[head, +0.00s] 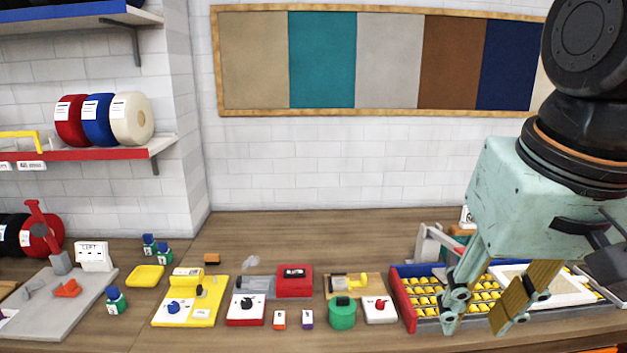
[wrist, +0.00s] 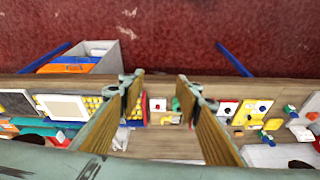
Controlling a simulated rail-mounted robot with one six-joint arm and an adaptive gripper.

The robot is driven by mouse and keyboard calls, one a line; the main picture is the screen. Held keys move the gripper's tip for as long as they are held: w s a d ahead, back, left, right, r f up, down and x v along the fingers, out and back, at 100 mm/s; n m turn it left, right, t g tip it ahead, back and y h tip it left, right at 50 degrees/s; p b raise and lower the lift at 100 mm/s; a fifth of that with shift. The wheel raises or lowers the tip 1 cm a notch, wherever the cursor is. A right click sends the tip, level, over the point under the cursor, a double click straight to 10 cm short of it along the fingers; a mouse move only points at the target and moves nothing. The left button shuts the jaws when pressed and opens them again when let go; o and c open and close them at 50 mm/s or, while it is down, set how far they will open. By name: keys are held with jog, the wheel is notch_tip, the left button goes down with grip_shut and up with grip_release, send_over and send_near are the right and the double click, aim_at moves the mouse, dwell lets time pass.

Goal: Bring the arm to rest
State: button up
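My gripper (head: 474,318) is at the right of the head view, pointing down in front of the tray of yellow pieces (head: 403,304). Its two fingers are spread apart with nothing between them. The wrist view also shows the gripper (wrist: 160,92) open, with the wooden bench and small coloured items beyond the fingers. From the head view I cannot tell how far above the tray the fingertips are. The gripper hides part of the tray.
The bench (head: 330,232) holds a yellow device (head: 190,308), a red box (head: 294,281), a green cylinder (head: 342,314) and a grey mat (head: 62,310). Shelves with tape rolls (head: 131,118) are at left. A grey bin (wrist: 104,52) shows in the wrist view.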

jog(key=s+f+n, duration=0.1)
jog(key=s, duration=0.7)
jog(key=shift+f+t, duration=0.3)
jog(key=shift+t, duration=0.1)
dwell(0.9)
